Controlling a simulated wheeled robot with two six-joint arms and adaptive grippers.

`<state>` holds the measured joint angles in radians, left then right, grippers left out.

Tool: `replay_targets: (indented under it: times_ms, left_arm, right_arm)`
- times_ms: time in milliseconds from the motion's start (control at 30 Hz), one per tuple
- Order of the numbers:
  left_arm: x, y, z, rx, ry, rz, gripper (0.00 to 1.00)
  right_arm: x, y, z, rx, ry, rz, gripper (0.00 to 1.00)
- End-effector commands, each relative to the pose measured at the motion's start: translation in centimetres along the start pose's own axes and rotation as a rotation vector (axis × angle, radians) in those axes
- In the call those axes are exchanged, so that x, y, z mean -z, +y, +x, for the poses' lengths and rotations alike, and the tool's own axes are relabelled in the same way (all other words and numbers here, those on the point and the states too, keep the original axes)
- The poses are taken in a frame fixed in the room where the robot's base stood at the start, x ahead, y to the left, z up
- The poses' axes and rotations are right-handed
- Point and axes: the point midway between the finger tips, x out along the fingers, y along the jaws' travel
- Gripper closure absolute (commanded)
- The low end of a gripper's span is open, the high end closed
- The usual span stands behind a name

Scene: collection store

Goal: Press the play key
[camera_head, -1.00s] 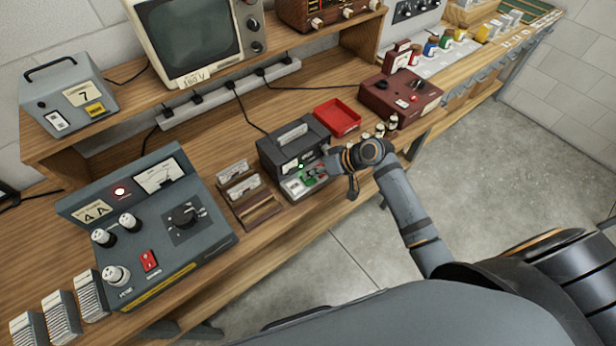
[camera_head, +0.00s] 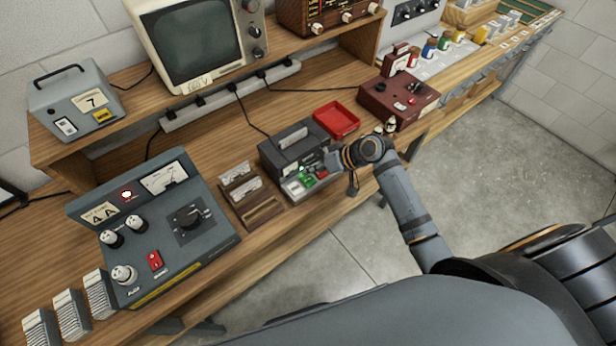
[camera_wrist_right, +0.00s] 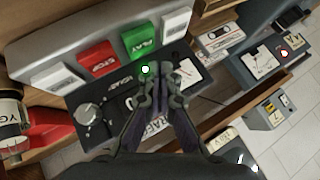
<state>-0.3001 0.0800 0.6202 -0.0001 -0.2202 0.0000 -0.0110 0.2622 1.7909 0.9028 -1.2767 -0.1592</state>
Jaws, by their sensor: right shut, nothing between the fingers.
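The tape deck (camera_head: 281,160) is a dark box on the bench with a row of keys along its front. In the right wrist view, the green key marked PLAY (camera_wrist_right: 140,40) sits between the red STOP key (camera_wrist_right: 97,58) and a white key (camera_wrist_right: 177,24). A small green lamp (camera_wrist_right: 145,69) is lit below it. My right gripper (camera_wrist_right: 170,70) is shut and empty, its tips beside the lamp and just below the green key; contact cannot be told. In the head view my right gripper (camera_head: 331,161) is at the deck's right end. My left gripper is not in view.
A red tray (camera_head: 337,119) and a dark red meter box (camera_head: 398,101) stand right of the deck. Cassette racks (camera_head: 250,196) and a large grey console (camera_head: 155,232) stand left of it. Floor is clear in front of the bench.

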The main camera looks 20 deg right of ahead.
Motion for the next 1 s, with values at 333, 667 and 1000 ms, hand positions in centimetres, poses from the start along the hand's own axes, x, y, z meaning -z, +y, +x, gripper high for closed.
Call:
replay_targets:
  times_ms: [333,667,1000]
  left_arm:
    - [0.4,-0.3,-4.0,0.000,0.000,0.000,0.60]
    - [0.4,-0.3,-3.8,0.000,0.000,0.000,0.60]
    - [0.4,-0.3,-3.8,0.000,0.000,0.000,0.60]
  right_arm:
    - [2.0,-2.0,-2.8,0.000,0.000,0.000,1.00]
    - [2.0,-2.0,-2.7,0.000,0.000,0.000,1.00]
    - [2.0,-2.0,-2.7,0.000,0.000,0.000,1.00]
